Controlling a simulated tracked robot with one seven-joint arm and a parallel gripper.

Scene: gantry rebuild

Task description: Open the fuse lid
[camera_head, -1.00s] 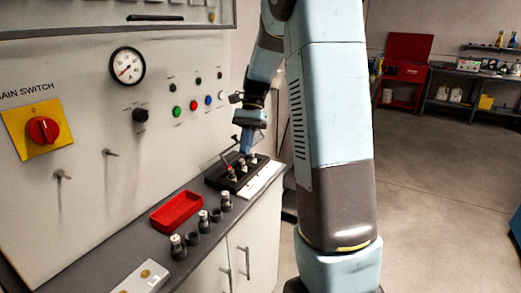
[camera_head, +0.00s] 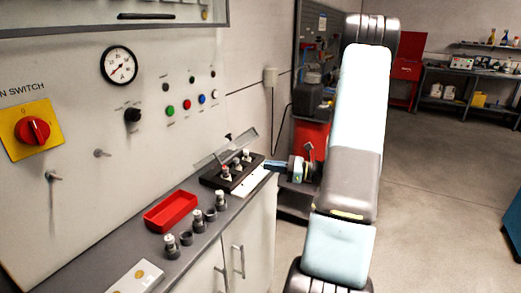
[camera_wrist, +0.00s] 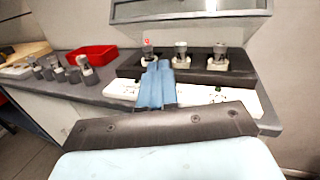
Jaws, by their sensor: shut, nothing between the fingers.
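The fuse block (camera_head: 212,181) is a dark base on the counter holding a row of fuses, one with a red tip. Its fuse lid (camera_head: 228,146) is a clear, grey-framed panel standing raised and tilted behind the fuses. In the wrist view the lid (camera_wrist: 190,16) shows above and behind the block (camera_wrist: 212,75), with the fuses uncovered. My gripper (camera_head: 268,165) is in front of the block at its right end, pointing at it. In the wrist view my gripper's blue fingers (camera_wrist: 156,75) are together and empty, apart from the lid. Their tips overlap the red-tipped fuse in the picture.
A red tray (camera_head: 171,211) and several loose fuses and holders (camera_head: 198,220) stand on the counter to the left. A white strip (camera_head: 253,181) lies in front of the block. The panel wall carries a main switch (camera_head: 33,131), gauge and buttons. A red cabinet (camera_head: 406,82) stands far off.

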